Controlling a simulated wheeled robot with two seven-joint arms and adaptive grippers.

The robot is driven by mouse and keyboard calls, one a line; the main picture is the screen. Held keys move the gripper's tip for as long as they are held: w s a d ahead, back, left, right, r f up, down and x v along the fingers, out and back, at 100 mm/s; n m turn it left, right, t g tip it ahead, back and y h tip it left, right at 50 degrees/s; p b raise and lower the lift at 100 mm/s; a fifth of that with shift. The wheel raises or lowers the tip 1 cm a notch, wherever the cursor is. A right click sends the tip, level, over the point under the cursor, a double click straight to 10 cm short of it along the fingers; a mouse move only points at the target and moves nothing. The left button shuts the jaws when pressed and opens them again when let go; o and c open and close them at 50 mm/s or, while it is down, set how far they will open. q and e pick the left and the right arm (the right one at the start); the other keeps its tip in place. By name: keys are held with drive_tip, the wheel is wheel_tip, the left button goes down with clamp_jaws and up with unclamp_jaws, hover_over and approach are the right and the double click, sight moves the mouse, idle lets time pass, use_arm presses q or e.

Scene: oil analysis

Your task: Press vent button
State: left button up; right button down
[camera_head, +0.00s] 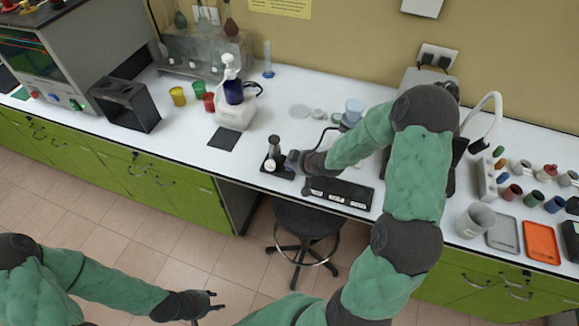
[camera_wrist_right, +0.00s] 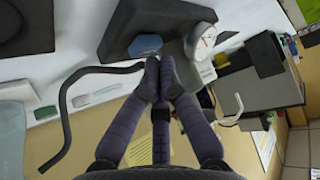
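A small dark device with a round white gauge stands near the front edge of the bench (camera_head: 270,165). In the right wrist view its gauge (camera_wrist_right: 203,38) and a blue button (camera_wrist_right: 146,45) on its dark base (camera_wrist_right: 125,22) show close up. My right gripper (camera_wrist_right: 162,72) has its fingers drawn together with nothing between them, just short of the blue button in the picture. I cannot tell whether they touch it. In the head view my right gripper (camera_head: 293,160) is beside the device. My left gripper (camera_head: 212,301) is empty, fingers apart, low in front of the bench.
A black stool (camera_head: 305,220) stands below. Cups and an orange tray (camera_head: 540,242) are at the right.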

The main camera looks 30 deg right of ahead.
drive_tip(key=shift+f+b, duration=0.35)
drive_tip(key=shift+f, duration=0.15)
idle(0.4)
drive_tip(key=shift+r, duration=0.2)
drive_tip(key=shift+r+p, duration=0.75)
drive_tip(key=shift+p, duration=0.1)
wheel_tip(320, 180, up, 5)
drive_tip(key=p, duration=0.4)
drive_tip(key=shift+p, duration=0.4)
idle(0.5)
